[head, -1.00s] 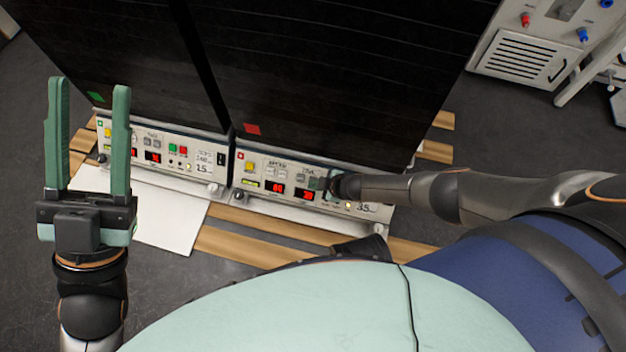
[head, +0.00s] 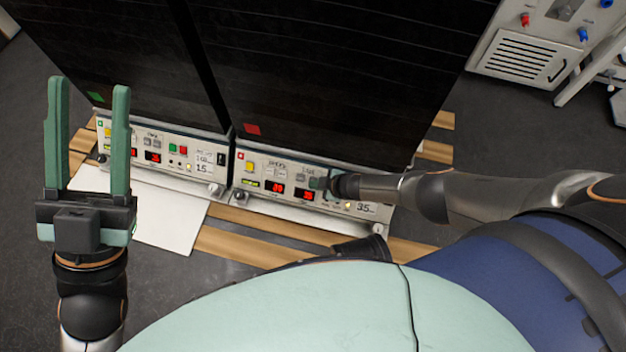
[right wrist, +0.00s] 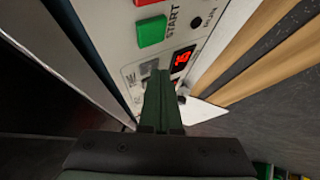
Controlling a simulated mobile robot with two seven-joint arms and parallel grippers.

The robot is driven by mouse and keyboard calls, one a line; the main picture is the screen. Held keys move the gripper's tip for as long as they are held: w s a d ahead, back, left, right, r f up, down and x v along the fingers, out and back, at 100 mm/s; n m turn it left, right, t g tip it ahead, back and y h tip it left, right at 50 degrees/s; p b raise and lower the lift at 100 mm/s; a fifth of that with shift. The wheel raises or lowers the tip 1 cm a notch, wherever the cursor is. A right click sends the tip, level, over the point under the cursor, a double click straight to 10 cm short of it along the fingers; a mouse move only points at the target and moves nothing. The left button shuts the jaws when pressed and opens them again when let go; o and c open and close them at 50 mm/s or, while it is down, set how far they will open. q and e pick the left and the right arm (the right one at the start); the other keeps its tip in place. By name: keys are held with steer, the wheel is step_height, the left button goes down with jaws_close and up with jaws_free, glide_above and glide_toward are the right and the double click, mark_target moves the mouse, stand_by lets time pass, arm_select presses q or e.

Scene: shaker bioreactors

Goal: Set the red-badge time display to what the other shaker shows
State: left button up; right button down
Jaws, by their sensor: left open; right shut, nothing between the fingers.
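The right-hand shaker carries a red badge (head: 252,129). Its front panel (head: 250,181) has two lit red displays, one near the middle (head: 275,186) and one further right (head: 304,194); their digits are too small to read surely. The other shaker has a green badge (head: 96,97) and a red display (head: 153,157), also too small to read. My right gripper (head: 323,183) is shut and empty, at the red-badge panel beside the right display. In the right wrist view its fingers (right wrist: 160,82) cover keys next to a red display (right wrist: 183,60). My left gripper (head: 91,86) is open, empty and raised, away from both panels.
A green START button (right wrist: 151,31) lies near my right fingers. A white sheet (head: 170,220) and wooden slats (head: 240,250) lie before the shakers. A grey cabinet (head: 520,58) with red and blue fittings stands at the back right.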

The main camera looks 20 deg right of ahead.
steer(key=shift+r, duration=0.1)
steer(key=shift+s+a+r+p, duration=0.3)
steer(key=shift+r+p, duration=0.25)
steer(key=shift+p, duration=0.25)
steer(key=shift+s, duration=0.15)
steer(key=s+a+r+p, duration=0.1)
steer(key=p, duration=0.1)
steer(key=s+a+r+p, duration=0.1)
steer(key=s+r+p, duration=0.1)
steer(key=p, duration=0.1)
steer(key=shift+r, duration=0.15)
steer(key=shift+s, duration=0.1)
stand_by(0.7)
